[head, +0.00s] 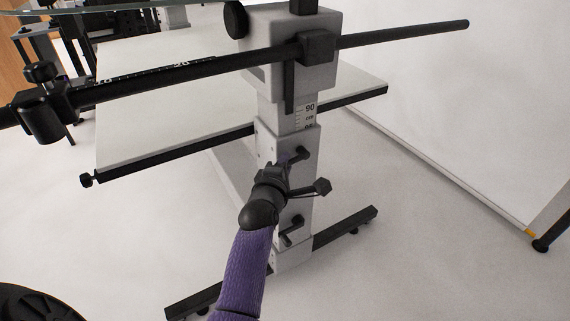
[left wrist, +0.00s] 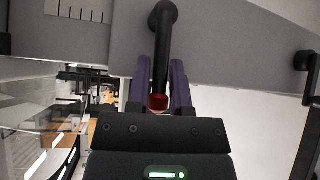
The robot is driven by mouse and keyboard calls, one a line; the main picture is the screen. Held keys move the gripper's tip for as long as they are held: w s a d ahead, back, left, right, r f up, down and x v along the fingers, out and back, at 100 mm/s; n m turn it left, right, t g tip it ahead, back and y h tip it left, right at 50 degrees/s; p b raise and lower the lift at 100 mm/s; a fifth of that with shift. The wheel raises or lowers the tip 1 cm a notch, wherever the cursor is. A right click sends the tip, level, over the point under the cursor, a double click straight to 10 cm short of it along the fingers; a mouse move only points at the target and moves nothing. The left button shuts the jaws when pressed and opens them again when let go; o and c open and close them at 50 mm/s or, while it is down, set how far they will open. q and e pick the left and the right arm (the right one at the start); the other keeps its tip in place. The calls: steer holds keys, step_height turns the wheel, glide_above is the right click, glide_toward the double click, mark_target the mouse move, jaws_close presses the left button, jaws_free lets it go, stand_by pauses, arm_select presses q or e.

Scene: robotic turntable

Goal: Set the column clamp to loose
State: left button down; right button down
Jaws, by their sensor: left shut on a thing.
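The column clamp lever (head: 301,152) is a short black handle on the side of the grey column (head: 275,115). In the left wrist view the lever (left wrist: 163,30) runs from a round black pivot down to a red tip. My left gripper (head: 288,163) is at the column, and its purple fingers are shut around the lever, one on each side, in the left wrist view (left wrist: 159,80). In the head view the gripper hides part of the lever. My right gripper is not in view.
A white table (head: 160,110) stands behind the column. A long black bar (head: 400,38) crosses above.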

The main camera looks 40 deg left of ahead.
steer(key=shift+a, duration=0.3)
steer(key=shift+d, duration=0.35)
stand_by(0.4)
arm_select(q)
steer(key=shift+f, duration=0.1)
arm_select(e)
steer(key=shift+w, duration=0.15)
